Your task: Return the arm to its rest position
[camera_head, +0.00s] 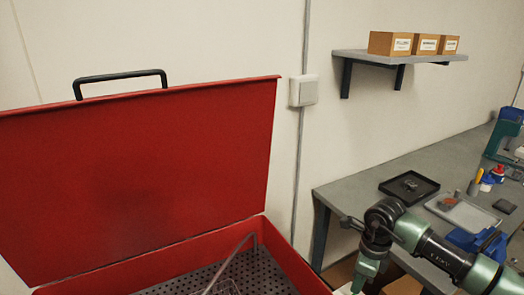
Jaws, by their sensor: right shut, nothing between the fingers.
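My right arm (440,250) comes in from the lower right, its wrist bent downward. My right gripper (356,287) hangs at the bottom edge, between the red bin and the grey workbench; its tips are small and partly cut off by the frame. It is shut, with nothing seen in it. A red bin (292,262) with its red lid (140,180) standing open fills the left. Inside it lies a dark perforated tray (262,275) with a bent tube and part of a wire basket. My left gripper is not in view.
The grey workbench (345,188) stands at right. It carries a black tray (409,186) with a small part, a light tray (465,215), blue items and a green device (503,140). A wall shelf (385,58) holds cardboard boxes (390,43). More cardboard lies below the bench.

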